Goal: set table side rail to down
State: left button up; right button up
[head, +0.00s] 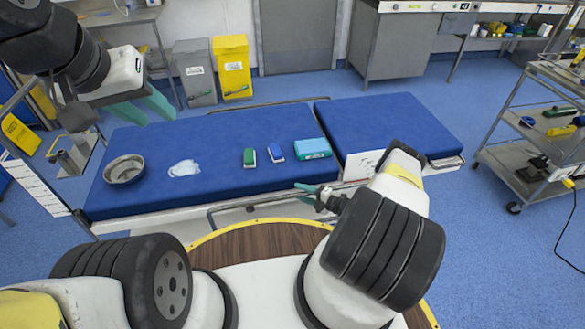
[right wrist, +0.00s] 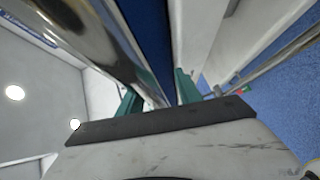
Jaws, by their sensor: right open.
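The operating table has a blue mattress (head: 225,140) in two sections. A metal side rail (head: 232,204) runs along its near edge; whether it is up or down is hard to tell. My right gripper (head: 312,192) is at this near rail, toward its right part. In the right wrist view, the shiny rail bar (right wrist: 112,45) runs down between the teal fingers of the open right gripper (right wrist: 158,97); I cannot tell whether they touch it. My left gripper (head: 143,108) is open and empty, raised over the table's far left end.
On the mattress are a steel bowl (head: 124,169), a white cloth (head: 184,168), a green item (head: 249,157), a blue item (head: 276,152) and a teal box (head: 313,149). A trolley (head: 525,150) stands right. Bins (head: 232,66) stand behind the table.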

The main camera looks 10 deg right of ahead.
jog(key=f+v, duration=0.1)
jog(key=v, duration=0.6)
jog(key=shift+r, duration=0.45)
jog(key=shift+s+d, duration=0.1)
